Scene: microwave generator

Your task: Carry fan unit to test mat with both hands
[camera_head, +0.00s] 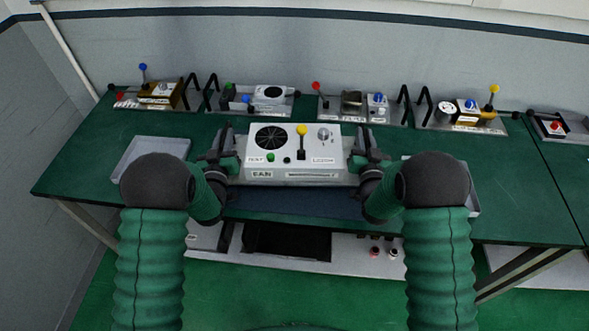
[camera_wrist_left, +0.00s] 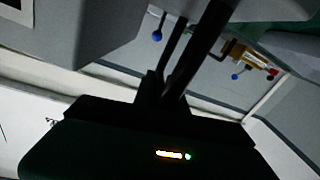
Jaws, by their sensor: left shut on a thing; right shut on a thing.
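The fan unit (camera_head: 294,153) is a light grey box with a round black fan grille, a yellow-knobbed lever, a small dial and a FAN label. It is between my two grippers in the head view, above the dark blue test mat (camera_head: 290,204). My left gripper (camera_head: 228,155) is shut on its left side and my right gripper (camera_head: 362,155) is shut on its right side. The unit looks about level. Part of the mat is hidden behind the unit and my arms. In the left wrist view a grey surface, likely the unit (camera_wrist_left: 75,40), fills the upper left.
Several other units stand along the back of the green table (camera_head: 80,165), including one with a blue-knobbed lever (camera_head: 160,92) and one with a yellow-knobbed lever (camera_head: 465,112). A grey tray (camera_head: 150,150) lies at the left. Another tray is partly hidden behind my right arm.

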